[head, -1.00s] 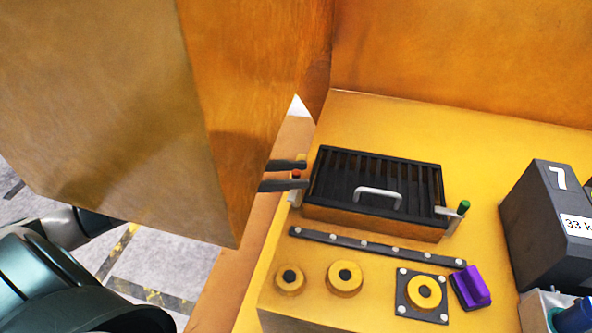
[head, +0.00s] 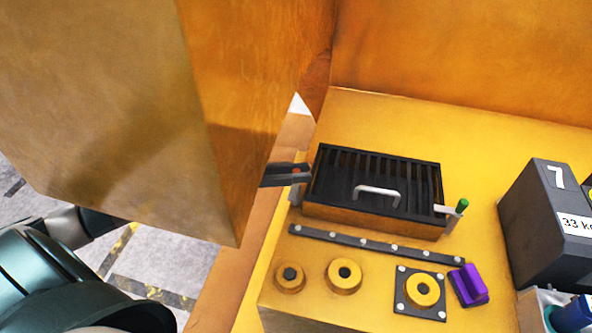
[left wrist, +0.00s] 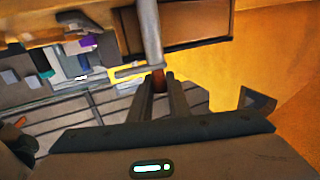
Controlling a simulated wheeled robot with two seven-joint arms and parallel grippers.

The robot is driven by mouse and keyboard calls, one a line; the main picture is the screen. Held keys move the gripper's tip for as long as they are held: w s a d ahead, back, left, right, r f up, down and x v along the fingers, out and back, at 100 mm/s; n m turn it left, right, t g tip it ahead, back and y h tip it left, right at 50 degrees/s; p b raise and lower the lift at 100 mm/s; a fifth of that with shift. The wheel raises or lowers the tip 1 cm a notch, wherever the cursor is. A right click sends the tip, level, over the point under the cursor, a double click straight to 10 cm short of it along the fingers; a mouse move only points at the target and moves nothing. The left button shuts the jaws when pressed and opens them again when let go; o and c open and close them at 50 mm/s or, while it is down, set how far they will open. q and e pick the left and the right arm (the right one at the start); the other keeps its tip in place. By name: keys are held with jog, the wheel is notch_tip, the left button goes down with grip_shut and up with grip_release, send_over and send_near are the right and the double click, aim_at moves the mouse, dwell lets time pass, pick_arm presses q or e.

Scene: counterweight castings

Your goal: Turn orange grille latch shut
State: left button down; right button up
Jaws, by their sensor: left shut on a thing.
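The black grille (head: 333,178) with a pale handle lies on the yellow casting. The orange latch (head: 296,171) is at its left side; only a bit of its orange-red knob and grey metal shows between my fingers. My left gripper (head: 297,174) reaches in from the left, partly behind the large orange-brown block, and is shut on the latch knob. In the left wrist view the fingers (left wrist: 163,88) close around the reddish-brown knob (left wrist: 158,78), beside a grey metal bar (left wrist: 148,35). My right gripper is not in view.
A green-knobbed latch (head: 461,206) is at the grille's right side. A bolted dark strip (head: 375,244), yellow bosses (head: 344,277) and a purple piece (head: 469,286) lie in front. A dark weight marked 7 (head: 545,225) stands right. The large block (head: 215,110) hides much of my arm.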

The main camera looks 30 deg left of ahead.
pick_arm(q)
jog(key=n+t+y+p, duration=0.1)
jog(key=p, duration=0.1)
jog(key=n+t+y+p, duration=0.1)
jog(key=t+y+p, duration=0.1)
jog(key=n+t+y+p, duration=0.1)
jog(key=n+p, duration=0.1)
jog(key=shift+d+r+t+y+p, duration=0.1)
jog(key=shift+r+t+y+p, duration=0.2)
jog(key=shift+t+p, duration=0.1)
jog(key=n+t+y+p, duration=0.1)
jog(key=n+y+p, duration=0.1)
jog(key=y, duration=0.1)
jog(key=shift+f+n+t+y, duration=0.15)
jog(key=shift+n+t+y, duration=0.15)
jog(key=shift+n+t, duration=0.1)
jog(key=shift+n+t+y, duration=0.4)
jog(key=shift+n+y, duration=0.2)
jog(key=shift+y, duration=0.3)
jog(key=shift+f+n+y+p, duration=0.1)
jog(key=shift+n+y+p, duration=0.25)
jog(key=shift+n+y, duration=0.7)
jog(key=shift+n+t+y, duration=0.3)
jog(key=shift+n+y, duration=0.55)
jog(key=shift+y, duration=0.9)
jog(key=shift+n+y+b, duration=0.45)
jog(key=shift+n+y, duration=0.05)
jog(key=shift+y, duration=0.5)
jog(key=shift+n+y, duration=0.3)
jog(key=shift+y, duration=0.1)
